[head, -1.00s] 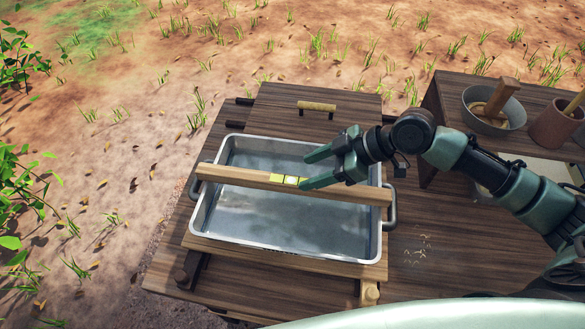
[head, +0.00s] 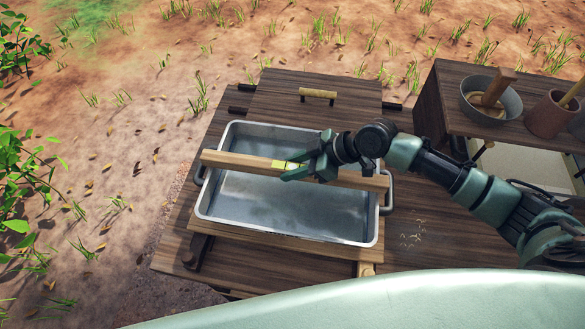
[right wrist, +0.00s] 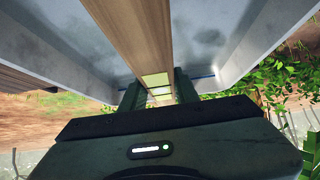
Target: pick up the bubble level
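The bubble level is a small yellow block with a pale window (head: 284,164), lying along a wooden bar (head: 235,162) that spans a metal tray. My right gripper (head: 308,160) reaches in from the right, with one finger on the far side of the bar and one on the near side. In the right wrist view, the level (right wrist: 157,83) shows between the two dark fingers (right wrist: 157,92), which look open. Contact with the level cannot be made out. Part of the level is hidden by the gripper. My left gripper is not in view.
The metal tray (head: 290,205) sits on a dark wooden table (head: 240,270). A wooden handle (head: 318,94) lies behind the tray. A raised shelf (head: 470,85) at right carries a grey bowl (head: 487,115) and a brown pot (head: 552,115). The table right of the tray is mostly clear.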

